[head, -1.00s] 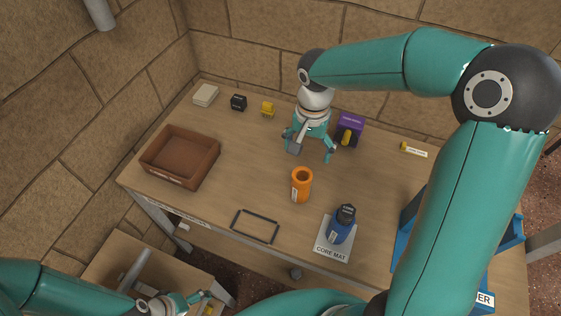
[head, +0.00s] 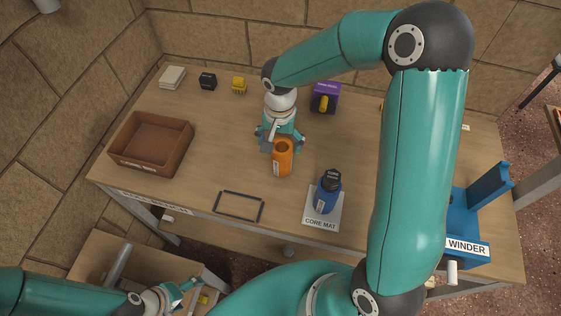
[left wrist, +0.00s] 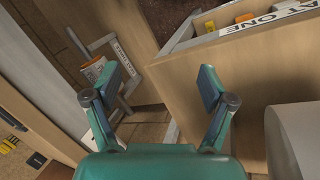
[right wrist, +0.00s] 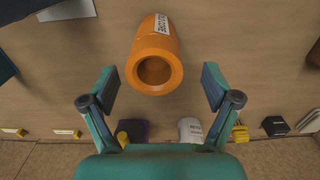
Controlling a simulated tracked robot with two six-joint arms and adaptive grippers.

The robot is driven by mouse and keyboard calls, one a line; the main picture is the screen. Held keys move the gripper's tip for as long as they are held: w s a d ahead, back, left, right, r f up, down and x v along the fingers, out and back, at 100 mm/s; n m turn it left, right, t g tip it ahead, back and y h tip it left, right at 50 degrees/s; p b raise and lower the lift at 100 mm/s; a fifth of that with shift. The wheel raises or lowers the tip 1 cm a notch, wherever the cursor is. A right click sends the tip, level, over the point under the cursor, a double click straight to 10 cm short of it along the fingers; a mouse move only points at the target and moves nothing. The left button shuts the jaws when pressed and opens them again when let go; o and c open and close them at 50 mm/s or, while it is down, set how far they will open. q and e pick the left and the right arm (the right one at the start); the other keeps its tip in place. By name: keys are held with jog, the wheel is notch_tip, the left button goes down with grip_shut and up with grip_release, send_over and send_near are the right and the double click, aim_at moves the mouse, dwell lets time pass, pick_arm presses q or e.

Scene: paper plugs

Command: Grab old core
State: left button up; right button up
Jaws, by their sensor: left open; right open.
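A blue bottle-like object (head: 328,192) stands on the core mat (head: 321,222). A black frame (head: 239,206) lies near the front edge. A brown tray (head: 184,158) stands left, a purple box (head: 326,98) behind, and the blue winder (head: 467,232) right. Table around the core is clear.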

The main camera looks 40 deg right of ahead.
jog(key=f, duration=0.1)
jog(key=f+b, duration=0.1)
jog(key=f, duration=0.1)
jog(key=f+b, duration=0.1)
jog(key=f, duration=0.1)
jog(key=shift+s+d, duration=0.1)
jog(key=shift+s, duration=0.25)
jog(key=c, duration=1.3)
jog(key=shift+o, duration=0.2)
jog(key=shift+r, duration=0.1)
